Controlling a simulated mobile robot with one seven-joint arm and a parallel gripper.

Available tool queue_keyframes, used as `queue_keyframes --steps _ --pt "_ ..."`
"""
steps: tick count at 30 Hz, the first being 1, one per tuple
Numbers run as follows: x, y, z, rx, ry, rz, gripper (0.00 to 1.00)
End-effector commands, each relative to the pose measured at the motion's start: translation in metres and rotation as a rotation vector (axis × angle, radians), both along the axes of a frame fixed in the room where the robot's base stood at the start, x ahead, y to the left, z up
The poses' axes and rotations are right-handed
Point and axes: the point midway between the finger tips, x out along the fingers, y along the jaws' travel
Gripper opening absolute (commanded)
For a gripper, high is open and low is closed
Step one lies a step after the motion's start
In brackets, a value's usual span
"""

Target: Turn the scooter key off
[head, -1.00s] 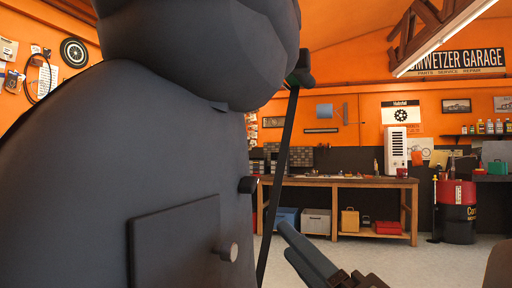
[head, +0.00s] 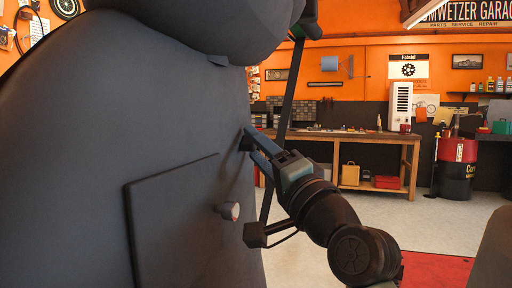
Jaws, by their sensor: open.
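The scooter's large dark grey body panel (head: 90,160) fills the left of the head view. A small black key (head: 245,142) sticks out at the panel's right edge, partly covered by my fingers. My gripper (head: 252,141) reaches in from the lower right. Its jaws are open, with the fingertips right at the key. I cannot tell whether they touch it or stand on both sides of it. The key's turned position cannot be made out.
A square hatch (head: 175,225) with a round light knob (head: 229,211) lies below the key. A thin black bar (head: 288,95) rises behind my gripper. A wooden workbench (head: 375,137) and a red-and-black drum (head: 456,168) stand well back, with open floor before them.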

Motion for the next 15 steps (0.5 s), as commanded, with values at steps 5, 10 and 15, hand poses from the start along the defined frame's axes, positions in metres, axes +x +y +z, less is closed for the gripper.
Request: queue_keyframes --steps 5,10,15 --pt "0.006 0.0043 0.0028 -0.001 0.0 0.0 0.5" --pt "0.0062 0.0041 0.0027 0.0 0.0 0.0 0.5" --pt "0.0061 0.004 0.0026 -0.001 0.0 0.0 0.28"
